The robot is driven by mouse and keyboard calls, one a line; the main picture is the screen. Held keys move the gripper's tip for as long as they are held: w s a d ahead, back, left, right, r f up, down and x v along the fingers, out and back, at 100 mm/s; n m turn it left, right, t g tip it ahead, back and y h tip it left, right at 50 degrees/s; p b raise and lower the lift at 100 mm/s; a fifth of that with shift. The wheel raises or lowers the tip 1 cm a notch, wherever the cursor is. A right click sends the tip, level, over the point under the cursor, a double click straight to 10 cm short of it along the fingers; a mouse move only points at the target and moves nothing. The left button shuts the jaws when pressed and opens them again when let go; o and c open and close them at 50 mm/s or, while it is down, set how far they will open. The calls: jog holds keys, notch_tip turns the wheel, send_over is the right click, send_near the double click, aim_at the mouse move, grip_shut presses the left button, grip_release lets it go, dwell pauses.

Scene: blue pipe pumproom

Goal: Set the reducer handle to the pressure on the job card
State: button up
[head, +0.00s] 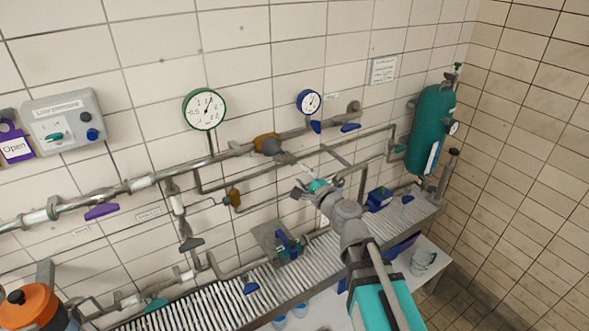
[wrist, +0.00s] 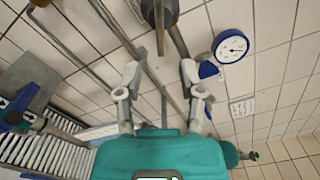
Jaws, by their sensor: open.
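An orange-brown fitting (head: 267,143) sits on the upper pipe between two gauges and looks like the reducer. A grey handle (head: 284,157) points from it down to the right. In the wrist view this handle (wrist: 160,35) is a narrow bar, seen ahead of and between my fingertips. My gripper (head: 301,183) is open and empty, below and right of the handle; its two grey fingers also show in the wrist view (wrist: 159,70). They look apart from the handle. A white card (head: 383,70) on the back wall may be the job card; its text is unreadable. It also shows in the wrist view (wrist: 242,107).
A green-rimmed gauge (head: 204,109) and a blue-rimmed gauge (head: 309,102) flank the fitting. Pipes with blue and purple levers run close around my gripper. A teal tank (head: 431,130) stands right. A ribbed shelf (head: 215,303) lies below. A grey control box (head: 64,121) hangs left.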

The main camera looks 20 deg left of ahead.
jog(key=shift+v, duration=1.3)
dwell(1.4)
